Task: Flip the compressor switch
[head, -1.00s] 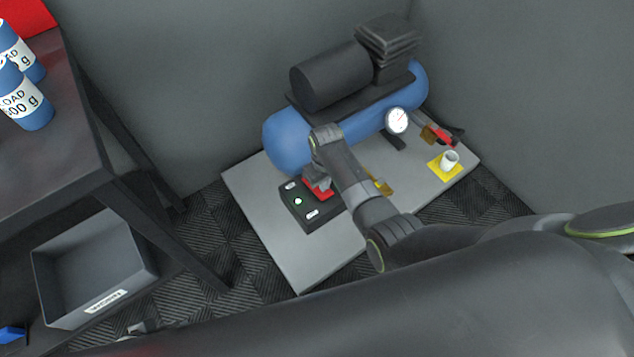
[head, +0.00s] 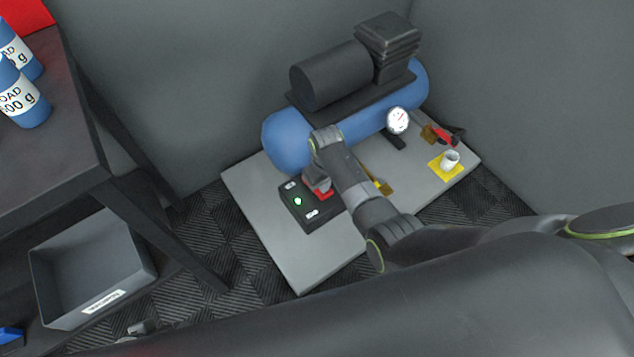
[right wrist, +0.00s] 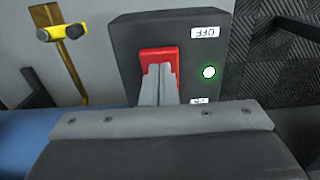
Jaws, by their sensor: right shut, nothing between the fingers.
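The compressor (head: 385,128) has a blue tank and a black motor and stands on a grey base plate. A dark switch box (head: 310,217) in front of it carries a red switch (head: 324,194), two white labels and a small lamp (head: 298,202) with a green glow. In the right wrist view the red switch (right wrist: 158,56) shows beside the OFF label (right wrist: 205,33), and the lamp (right wrist: 208,72) has a green rim. My right gripper (right wrist: 160,75) is shut and empty, its fingertips at the red switch, covering part of it. My left gripper is not seen.
A pressure gauge (head: 397,121), a red-handled valve (head: 440,134) and a white cup-shaped part on a yellow square (head: 433,169) are right of the box. A dark table (head: 60,130) with blue load weights and a grey bin (head: 60,290) below stand left.

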